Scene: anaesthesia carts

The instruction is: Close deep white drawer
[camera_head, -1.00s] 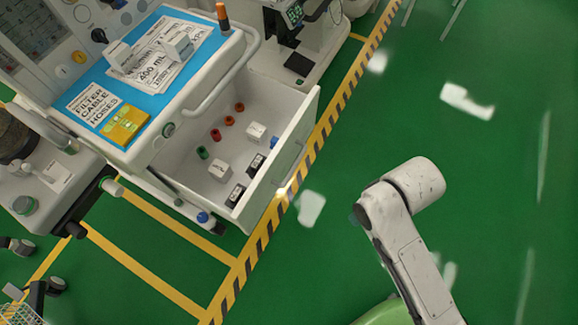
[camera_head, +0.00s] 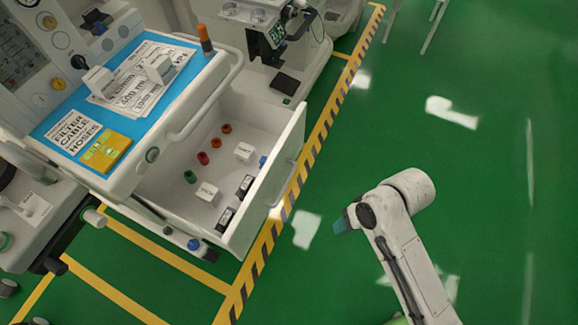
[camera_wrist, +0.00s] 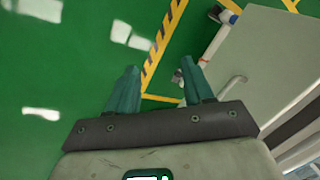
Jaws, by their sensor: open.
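The deep white drawer (camera_head: 283,190) is pulled out of the white anaesthesia cart in the head view. Inside it lie several small coloured caps, white boxes and black-labelled items. In the wrist view a large pale panel, apparently the drawer front (camera_wrist: 262,60), with a handle shows at the right. My gripper (camera_wrist: 158,80) shows two teal fingers spread apart with nothing between them. In the head view only a teal bit of my gripper (camera_head: 341,224) shows, to the right of the drawer and apart from it.
The cart's blue top (camera_head: 115,85) carries papers, white boxes and a yellow item, with a rail (camera_head: 207,108) along its edge. Another white machine (camera_head: 285,50) stands behind. The green floor (camera_head: 450,170) on the right is clear, with a black-yellow stripe by the drawer.

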